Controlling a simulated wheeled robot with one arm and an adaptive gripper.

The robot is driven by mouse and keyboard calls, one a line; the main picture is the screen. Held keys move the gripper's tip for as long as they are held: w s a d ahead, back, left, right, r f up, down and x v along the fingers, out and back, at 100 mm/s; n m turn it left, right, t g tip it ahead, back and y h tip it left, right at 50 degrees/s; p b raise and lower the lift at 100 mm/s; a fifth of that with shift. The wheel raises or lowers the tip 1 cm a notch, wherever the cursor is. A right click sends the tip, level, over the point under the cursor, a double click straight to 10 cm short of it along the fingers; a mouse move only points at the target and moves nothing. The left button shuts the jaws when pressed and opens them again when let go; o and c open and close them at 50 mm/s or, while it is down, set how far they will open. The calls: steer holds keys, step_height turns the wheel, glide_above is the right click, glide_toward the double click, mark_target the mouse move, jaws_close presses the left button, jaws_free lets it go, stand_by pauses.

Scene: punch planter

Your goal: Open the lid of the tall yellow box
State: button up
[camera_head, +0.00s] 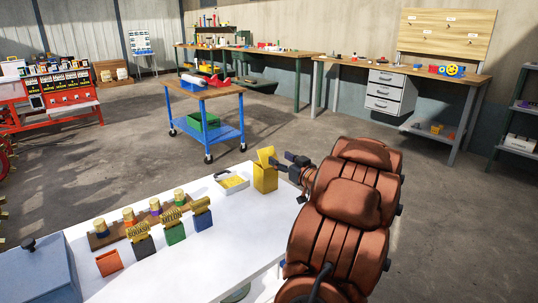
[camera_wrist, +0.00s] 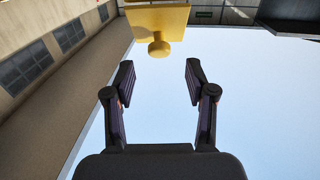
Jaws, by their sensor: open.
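The tall yellow box (camera_head: 265,179) stands upright near the far right corner of the white table. Its yellow lid (camera_head: 265,155) appears raised and tilted above the box. In the wrist view, a yellow panel (camera_wrist: 145,19) with a round knob (camera_wrist: 159,49) shows at the top, just beyond my fingertips. My gripper (camera_head: 291,158) is at the right of the box, close to its top. In the wrist view, my gripper (camera_wrist: 160,72) has its fingers spread with nothing between them. The knob is apart from both fingers. The box's inside is hidden.
Several small labelled containers (camera_head: 174,232) and a blue-grey box (camera_head: 40,274) are further left. A blue cart (camera_head: 206,128) stands beyond, with open floor around it.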

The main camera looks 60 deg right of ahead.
mark_target(272, 153)
steer(key=shift+x, duration=2.75)
steer(key=shift+c, duration=0.5)
jaws_close()
